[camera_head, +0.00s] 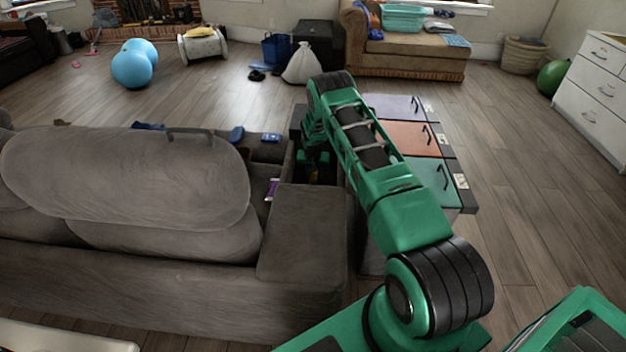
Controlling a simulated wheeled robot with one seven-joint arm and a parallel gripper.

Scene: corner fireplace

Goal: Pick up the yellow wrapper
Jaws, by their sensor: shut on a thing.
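My gripper (314,168) is at the end of my green arm, low in the dark gap beside the sofa's armrest. It is small and partly shadowed in the head view. A small yellow patch, the yellow wrapper (313,176), shows at its fingers, and the gripper is shut on it. Most of the wrapper is hidden by the fingers and shadow. I cannot tell whether it touches the surface below.
The grey sofa (130,265) and its armrest (306,215) stand close on the left. A purple wrapper (272,189) lies on the seat. A cabinet with coloured drawers (405,138) stands close on the right. Floor (530,180) beyond it is clear.

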